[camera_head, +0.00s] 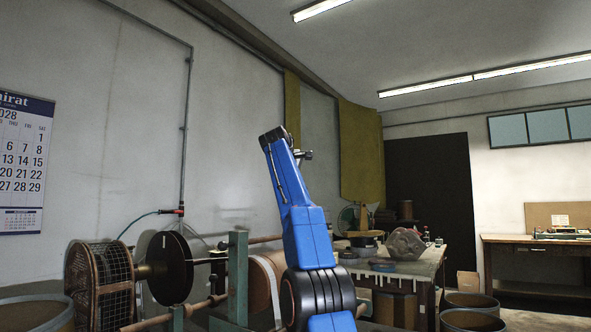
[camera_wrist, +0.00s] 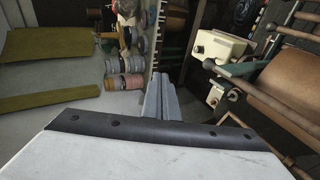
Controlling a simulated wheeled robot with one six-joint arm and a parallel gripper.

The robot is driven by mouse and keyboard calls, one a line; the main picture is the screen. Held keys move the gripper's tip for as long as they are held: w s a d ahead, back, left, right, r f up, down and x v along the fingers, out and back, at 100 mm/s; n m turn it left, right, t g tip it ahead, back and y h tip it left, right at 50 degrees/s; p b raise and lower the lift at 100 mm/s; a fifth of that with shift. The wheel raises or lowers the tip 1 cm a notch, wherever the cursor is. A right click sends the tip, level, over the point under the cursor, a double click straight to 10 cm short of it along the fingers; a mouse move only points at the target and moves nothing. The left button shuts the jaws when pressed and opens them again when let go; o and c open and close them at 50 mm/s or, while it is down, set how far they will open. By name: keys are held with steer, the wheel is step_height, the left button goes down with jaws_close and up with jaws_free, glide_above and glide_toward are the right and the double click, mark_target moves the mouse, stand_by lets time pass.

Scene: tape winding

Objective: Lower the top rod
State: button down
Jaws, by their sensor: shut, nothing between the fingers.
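A tape-winding machine stands in the lower left of the head view. A brown upper rod (camera_head: 263,240) runs near its green post (camera_head: 238,275), partly hidden by my blue arm. A lower rod (camera_head: 203,304) runs below it. I cannot tell for sure which is the top rod. In the wrist view, brown rods (camera_wrist: 285,113) and a brown roll (camera_wrist: 297,85) lie at the right. My gripper (camera_wrist: 159,78) shows as grey fingers at the centre, shut and empty, apart from the rods. In the head view my arm stands raised, and its fingers are not clear.
A wire-mesh drum (camera_head: 101,280) and a dark disc (camera_head: 168,268) stand at the left of the machine. A cluttered table (camera_head: 425,265) stands behind my arm, with round bins (camera_head: 470,312) near it. A workbench (camera_head: 540,240) stands at the far right.

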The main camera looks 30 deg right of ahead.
steer(key=d+f+y, duration=0.1)
steer(key=f, duration=0.2)
steer(key=w+d+f+g+y, duration=0.1)
steer(key=f, duration=0.2)
steer(key=d+f+y, duration=0.1)
steer(key=f, duration=0.3)
steer(key=shift+w+d, duration=0.2)
steer(key=shift+v, duration=1.75)
steer(key=s+a, duration=0.6)
steer(key=a, duration=0.3)
steer(key=shift+s+a+f, duration=0.2)
steer(key=shift+s+a, duration=0.05)
steer(key=shift+a, duration=0.05)
